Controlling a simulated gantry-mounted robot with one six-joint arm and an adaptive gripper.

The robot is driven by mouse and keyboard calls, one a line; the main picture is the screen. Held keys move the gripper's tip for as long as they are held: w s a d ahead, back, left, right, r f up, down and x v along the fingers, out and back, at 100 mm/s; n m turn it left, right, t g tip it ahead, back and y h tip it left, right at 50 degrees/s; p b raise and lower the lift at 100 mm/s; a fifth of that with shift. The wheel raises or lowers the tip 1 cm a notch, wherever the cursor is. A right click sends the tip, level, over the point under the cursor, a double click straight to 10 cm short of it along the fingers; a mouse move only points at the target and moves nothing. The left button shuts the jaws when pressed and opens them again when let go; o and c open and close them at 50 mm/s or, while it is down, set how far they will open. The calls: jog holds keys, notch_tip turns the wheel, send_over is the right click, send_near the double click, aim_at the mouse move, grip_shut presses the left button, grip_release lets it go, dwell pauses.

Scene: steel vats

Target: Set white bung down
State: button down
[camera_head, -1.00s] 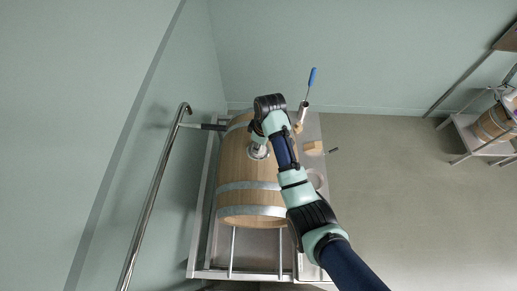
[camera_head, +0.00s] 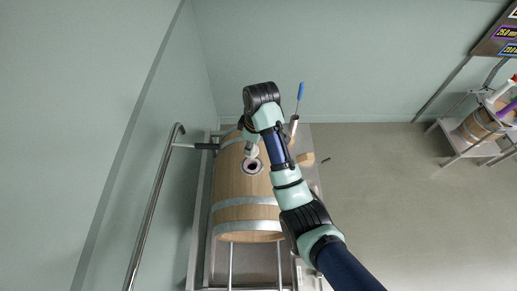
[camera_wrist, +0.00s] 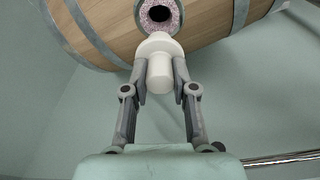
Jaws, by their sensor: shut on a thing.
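My gripper (camera_wrist: 160,82) is shut on the white bung (camera_wrist: 159,62), a pale stopper with a wider top end, held between both fingertips. In the wrist view the bung is just below the open bunghole (camera_wrist: 160,14) of the wooden barrel (camera_wrist: 100,28); a pinkish speckled ring surrounds the dark hole. In the head view the hole (camera_head: 252,166) shows uncovered on the barrel (camera_head: 235,185), and the bung (camera_head: 251,153) is close above it in the picture, apart from the hole. My arm hides part of the barrel's right side.
The barrel lies on a steel stand (camera_head: 203,240) beside a wall rail (camera_head: 155,210). A small wooden block (camera_head: 305,158) and a blue-handled tool (camera_head: 300,92) are right of my arm. Another stand with a barrel (camera_head: 478,126) is at far right. Open floor lies between.

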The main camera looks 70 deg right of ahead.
jog(key=shift+f, duration=0.1)
jog(key=s+d+f+m+b, duration=0.2)
jog(key=s+f+b, duration=0.1)
jog(key=s+d+f+m+b, duration=0.2)
jog(key=s+f+m+b, duration=0.1)
jog(key=s, duration=0.1)
jog(key=s+d+f+m+h+b, duration=0.1)
jog(key=s+f+m+b, duration=0.2)
jog(key=s+f, duration=0.1)
jog(key=shift+d+g, duration=0.4)
jog(key=s+d+f+m+g+b, duration=0.1)
jog(key=s+d+f+m+b, duration=0.1)
jog(key=s+f+m+b, duration=0.4)
jog(key=s+d+f+m+b, duration=0.15)
jog(key=s+m, duration=0.25)
jog(key=s, duration=0.4)
jog(key=shift+h, duration=0.4)
jog(key=shift+a+f+b, duration=0.15)
jog(key=shift+f+b, duration=1.55)
jog(key=shift+f, duration=3.5)
jog(key=shift+a+f+b, duration=0.1)
jog(key=shift+f+b, duration=1.6)
jog(key=shift+f, duration=3.45)
jog(key=shift+f, duration=0.1)
jog(key=c, duration=0.9)
grip_release()
